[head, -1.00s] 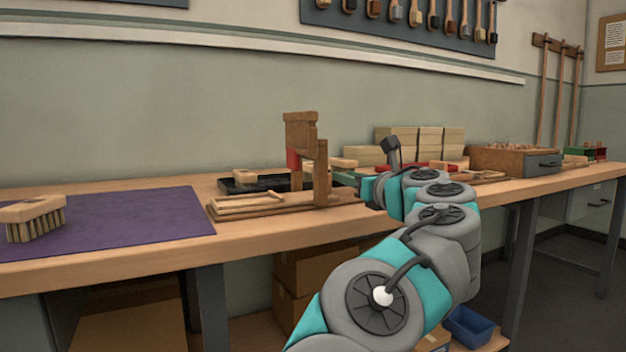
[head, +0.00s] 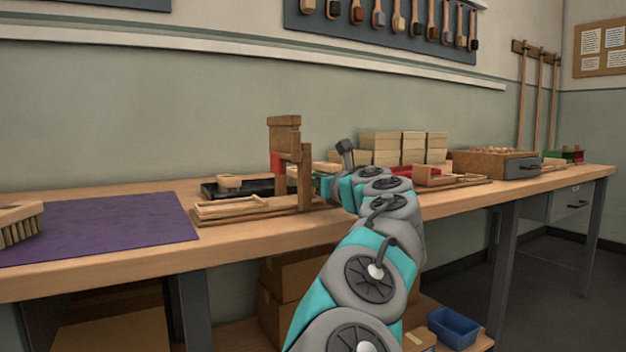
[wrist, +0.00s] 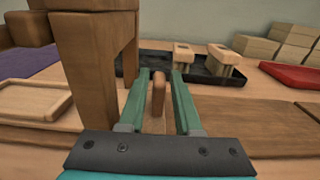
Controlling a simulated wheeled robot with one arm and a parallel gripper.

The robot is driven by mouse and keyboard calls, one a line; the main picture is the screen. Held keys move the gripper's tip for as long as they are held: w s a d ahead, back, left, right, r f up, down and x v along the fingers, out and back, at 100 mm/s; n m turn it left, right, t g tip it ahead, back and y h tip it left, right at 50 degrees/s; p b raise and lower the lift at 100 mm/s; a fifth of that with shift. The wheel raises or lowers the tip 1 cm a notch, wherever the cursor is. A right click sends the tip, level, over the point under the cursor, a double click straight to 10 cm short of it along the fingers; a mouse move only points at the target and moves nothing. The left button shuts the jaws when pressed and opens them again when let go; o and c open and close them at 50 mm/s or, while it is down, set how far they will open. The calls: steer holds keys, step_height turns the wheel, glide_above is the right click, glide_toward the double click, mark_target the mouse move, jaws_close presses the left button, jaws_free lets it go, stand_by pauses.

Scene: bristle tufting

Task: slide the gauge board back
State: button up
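My gripper (wrist: 159,78) is open in the wrist view, its two green fingers on either side of a small upright wooden peg (wrist: 158,95), with gaps showing on both sides. The peg appears to rise from a flat brown board (wrist: 265,125) low in the wrist view, which may be the gauge board; I cannot tell for sure. A wooden frame with a tall post (wrist: 88,70) stands just left of the fingers. In the head view the frame (head: 285,135) stands on the bench with a red part on its side, and my arm reaches it from the right. The fingertips are hidden there.
A black tray (wrist: 208,65) with wooden brush blocks lies beyond the fingers. A red tray (wrist: 295,76) and stacked pale blocks (wrist: 285,42) are at the right. A purple mat (head: 95,228) with a brush (head: 20,222) lies left. A wooden drawer box (head: 490,163) stands farther right.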

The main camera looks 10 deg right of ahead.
jaws_close()
stand_by(1.4)
